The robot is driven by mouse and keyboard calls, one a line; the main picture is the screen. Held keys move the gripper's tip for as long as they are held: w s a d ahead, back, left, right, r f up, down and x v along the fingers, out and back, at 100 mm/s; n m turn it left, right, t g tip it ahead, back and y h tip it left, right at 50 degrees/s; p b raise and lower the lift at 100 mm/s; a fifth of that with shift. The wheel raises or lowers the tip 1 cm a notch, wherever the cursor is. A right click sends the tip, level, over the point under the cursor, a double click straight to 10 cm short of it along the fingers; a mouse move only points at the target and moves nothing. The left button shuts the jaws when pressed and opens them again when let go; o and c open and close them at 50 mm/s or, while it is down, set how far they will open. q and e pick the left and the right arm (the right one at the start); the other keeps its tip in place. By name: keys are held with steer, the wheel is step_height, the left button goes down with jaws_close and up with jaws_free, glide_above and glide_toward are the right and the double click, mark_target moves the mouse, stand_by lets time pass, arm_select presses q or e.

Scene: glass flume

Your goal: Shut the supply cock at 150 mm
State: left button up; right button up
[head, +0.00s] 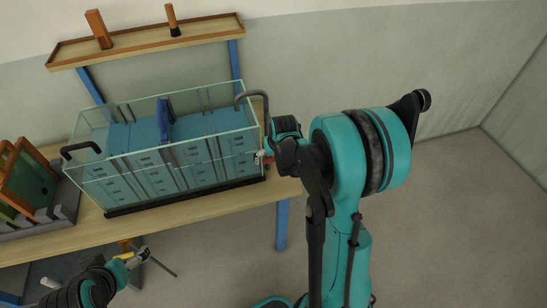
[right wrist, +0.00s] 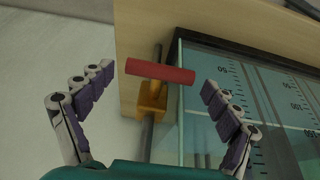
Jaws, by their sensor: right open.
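The supply cock has a red bar handle (right wrist: 160,72) and a brass-yellow body (right wrist: 152,98) on a grey pipe, beside the tank's end. My right gripper (right wrist: 162,80) is open in the right wrist view, with one finger off each end of the red handle and gaps on both sides. In the head view this gripper (head: 267,156) is at the right end of the glass flume (head: 165,145), mostly hidden by its own arm. The flume's scale (right wrist: 254,115) shows 50, 100 and 150 marks; I cannot make out the water level. My left gripper (head: 132,259) is low at the table's front, its jaws unclear.
The flume stands on a wooden table (head: 60,240). A blue upright plate (head: 163,120) is inside it. A rack (head: 40,185) with coloured plates is at left. A shelf (head: 150,45) behind holds two wooden-handled items. Dark curved pipes hook over both flume ends. Floor at right is clear.

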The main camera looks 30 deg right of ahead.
steer(key=c, duration=1.2)
steer(key=shift+o, duration=0.2)
steer(key=shift+a+f+h+b, duration=0.1)
steer(key=shift+a+h+b, duration=0.15)
steer(key=shift+h, duration=0.25)
steer(key=shift+a+h+b, duration=0.1)
steer(key=shift+h+b, duration=0.15)
steer(key=shift+h, duration=0.25)
steer(key=shift+a+n+g+h+b, duration=0.1)
steer(key=shift+n+g+h+b, duration=0.25)
steer(key=shift+h, duration=0.55)
steer(key=o, duration=1.2)
steer(key=shift+c, duration=0.2)
